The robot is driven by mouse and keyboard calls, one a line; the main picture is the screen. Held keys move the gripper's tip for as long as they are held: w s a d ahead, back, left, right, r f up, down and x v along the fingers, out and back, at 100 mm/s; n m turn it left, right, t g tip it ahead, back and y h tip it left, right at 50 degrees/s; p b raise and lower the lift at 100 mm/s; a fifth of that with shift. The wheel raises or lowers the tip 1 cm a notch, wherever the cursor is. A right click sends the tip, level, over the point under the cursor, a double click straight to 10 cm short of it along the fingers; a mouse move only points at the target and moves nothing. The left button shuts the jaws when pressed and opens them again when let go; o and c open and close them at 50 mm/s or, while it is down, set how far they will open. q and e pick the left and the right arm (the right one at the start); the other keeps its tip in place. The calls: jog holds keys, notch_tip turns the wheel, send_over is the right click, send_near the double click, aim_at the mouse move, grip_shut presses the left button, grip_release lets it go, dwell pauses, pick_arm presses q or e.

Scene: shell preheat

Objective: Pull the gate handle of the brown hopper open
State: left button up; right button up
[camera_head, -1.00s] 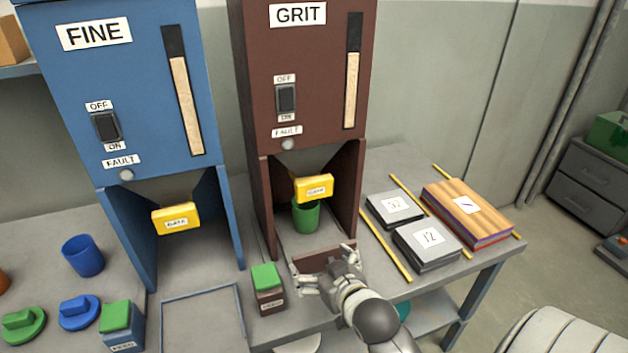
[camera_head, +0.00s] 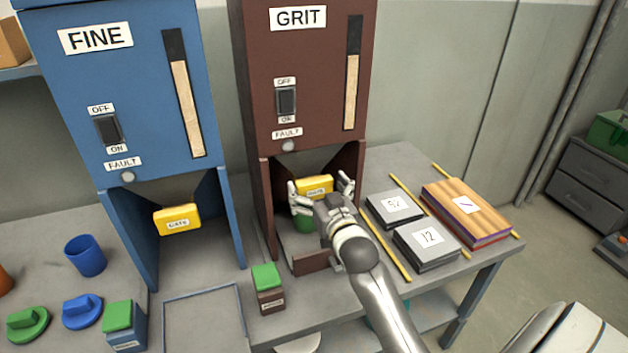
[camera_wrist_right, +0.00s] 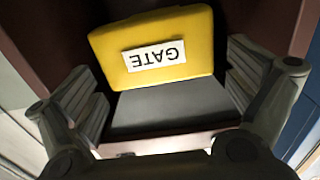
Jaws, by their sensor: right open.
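The brown hopper (camera_head: 320,100) labelled GRIT stands at the centre of the head view. Its yellow gate handle (camera_head: 313,186) sits under the chute, above a green cup (camera_head: 303,220) that my gripper partly hides. My right gripper (camera_head: 320,190) is open, with its fingers at either side of the handle in the head view. In the right wrist view the yellow handle (camera_wrist_right: 155,45), its GATE label upside down, lies ahead between the spread fingers, with visible gaps. I see no contact. My left gripper is not in view.
The blue FINE hopper (camera_head: 120,90) with its own yellow handle (camera_head: 177,219) stands to the left. The brown side walls flank my right gripper closely. A small green-topped box (camera_head: 268,288) sits in front; dark plates (camera_head: 427,244) and a wooden block (camera_head: 467,211) lie to the right.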

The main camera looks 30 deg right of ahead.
jog(key=shift+x, duration=1)
